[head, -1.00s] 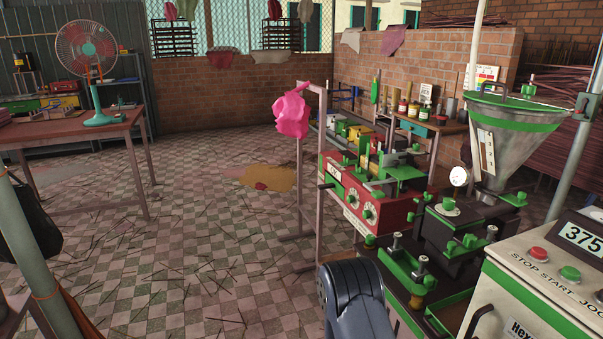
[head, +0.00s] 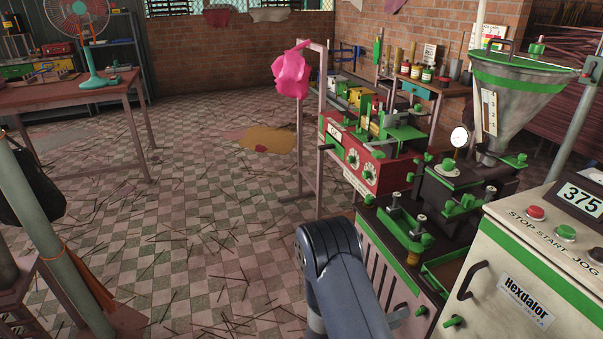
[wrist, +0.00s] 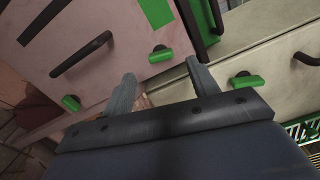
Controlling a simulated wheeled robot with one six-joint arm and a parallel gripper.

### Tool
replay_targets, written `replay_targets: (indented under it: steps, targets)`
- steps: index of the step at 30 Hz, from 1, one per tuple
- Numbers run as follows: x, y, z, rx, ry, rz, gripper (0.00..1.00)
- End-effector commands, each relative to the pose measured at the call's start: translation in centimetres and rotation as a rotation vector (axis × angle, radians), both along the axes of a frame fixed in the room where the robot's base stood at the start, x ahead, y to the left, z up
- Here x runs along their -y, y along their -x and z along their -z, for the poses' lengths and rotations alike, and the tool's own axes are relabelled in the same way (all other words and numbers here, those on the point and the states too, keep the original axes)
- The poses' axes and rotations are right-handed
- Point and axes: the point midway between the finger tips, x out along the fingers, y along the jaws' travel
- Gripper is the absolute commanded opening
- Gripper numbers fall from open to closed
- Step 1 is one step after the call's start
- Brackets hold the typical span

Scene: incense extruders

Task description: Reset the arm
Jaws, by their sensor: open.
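My gripper (wrist: 160,88) shows in the wrist view with its two grey fingers spread apart and nothing between them. Beyond the fingers are a pinkish cabinet front (wrist: 105,55) with a dark handle and green knobs, and a cream cabinet front (wrist: 265,45) at the right. I cannot tell whether the fingers touch the cabinet.
The cream control cabinet (head: 520,285) with buttons and a 375 display stands at the right. A metal hopper (head: 515,110) is behind it. A pink cloth (head: 291,72) hangs on a frame. A table (head: 75,93) with a fan stands left. The tiled floor (head: 200,230) is mostly open, with scattered sticks.

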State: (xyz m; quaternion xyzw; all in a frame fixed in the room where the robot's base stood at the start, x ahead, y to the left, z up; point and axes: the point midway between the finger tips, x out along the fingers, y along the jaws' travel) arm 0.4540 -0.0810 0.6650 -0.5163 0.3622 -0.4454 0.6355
Motion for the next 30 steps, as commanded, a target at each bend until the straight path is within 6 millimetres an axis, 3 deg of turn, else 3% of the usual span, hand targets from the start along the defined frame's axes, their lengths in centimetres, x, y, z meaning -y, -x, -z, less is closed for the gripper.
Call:
replay_targets:
  steps: [10,30]
  targets:
    - [5.3,-1.8,0.0,0.008,-0.001,0.003,0.56]
    - [5.0,-1.7,0.1,0.587,-0.213,-0.001,0.56]
